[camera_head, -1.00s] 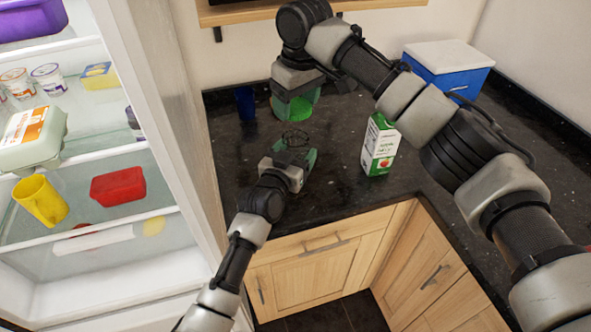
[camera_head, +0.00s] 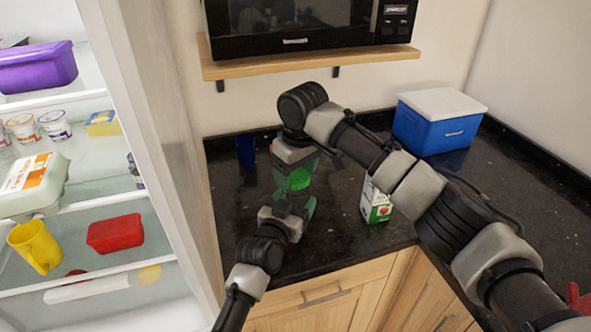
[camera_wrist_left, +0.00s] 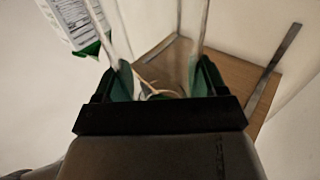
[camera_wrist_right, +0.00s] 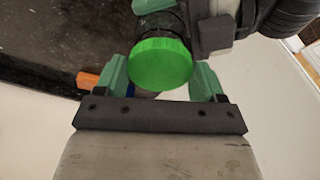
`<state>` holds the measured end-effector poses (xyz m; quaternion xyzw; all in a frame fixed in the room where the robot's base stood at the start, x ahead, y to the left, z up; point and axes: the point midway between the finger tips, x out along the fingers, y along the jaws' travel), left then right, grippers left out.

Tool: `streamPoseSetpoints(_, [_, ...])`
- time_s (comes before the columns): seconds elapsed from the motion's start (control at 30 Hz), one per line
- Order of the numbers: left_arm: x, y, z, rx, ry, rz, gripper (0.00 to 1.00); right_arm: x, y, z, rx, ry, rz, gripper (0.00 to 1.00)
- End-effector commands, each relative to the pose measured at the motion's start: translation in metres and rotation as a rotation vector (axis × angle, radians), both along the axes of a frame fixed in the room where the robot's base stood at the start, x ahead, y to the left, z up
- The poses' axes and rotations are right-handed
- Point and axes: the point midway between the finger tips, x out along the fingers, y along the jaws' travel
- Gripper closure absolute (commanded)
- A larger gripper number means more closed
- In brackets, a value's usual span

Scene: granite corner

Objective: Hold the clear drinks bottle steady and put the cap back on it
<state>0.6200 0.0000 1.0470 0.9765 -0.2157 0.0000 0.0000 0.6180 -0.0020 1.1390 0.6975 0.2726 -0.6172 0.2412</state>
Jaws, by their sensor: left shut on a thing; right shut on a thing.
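The clear bottle (camera_wrist_left: 178,45) shows in the left wrist view as transparent walls between the green fingers of my left gripper (camera_wrist_left: 163,82), which is shut on it. In the head view my left gripper (camera_head: 297,208) is above the counter, and the bottle is hard to make out. The bright green cap (camera_wrist_right: 160,63) is between the fingers of my right gripper (camera_wrist_right: 161,80), which is shut on it. In the head view the cap (camera_head: 299,179) is at my right gripper (camera_head: 296,170), just above and behind my left gripper. Whether cap and bottle neck touch, I cannot tell.
A white and green carton (camera_head: 376,203) stands right of the grippers. A blue cup (camera_head: 246,151) is at the back left. A blue cool box (camera_head: 437,127) is at the back right. A microwave (camera_head: 300,22) sits on a shelf above. The open fridge (camera_head: 165,130) bounds the left.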

Motion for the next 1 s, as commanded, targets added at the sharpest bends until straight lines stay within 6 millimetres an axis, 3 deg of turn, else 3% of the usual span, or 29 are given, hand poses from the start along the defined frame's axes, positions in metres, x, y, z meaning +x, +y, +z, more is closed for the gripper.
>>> streamPoseSetpoints(0.27, [0.000, 0.000, -0.001, 0.001, 0.002, 0.000, 0.71, 0.000, 0.000, -0.015, 0.000, 0.001, 0.001, 0.52])
streamPoseSetpoints(1.0, [0.000, 0.000, -0.001, 0.001, 0.002, 0.000, 0.71, 0.000, 0.000, -0.020, 0.000, 0.001, 0.001, 0.52])
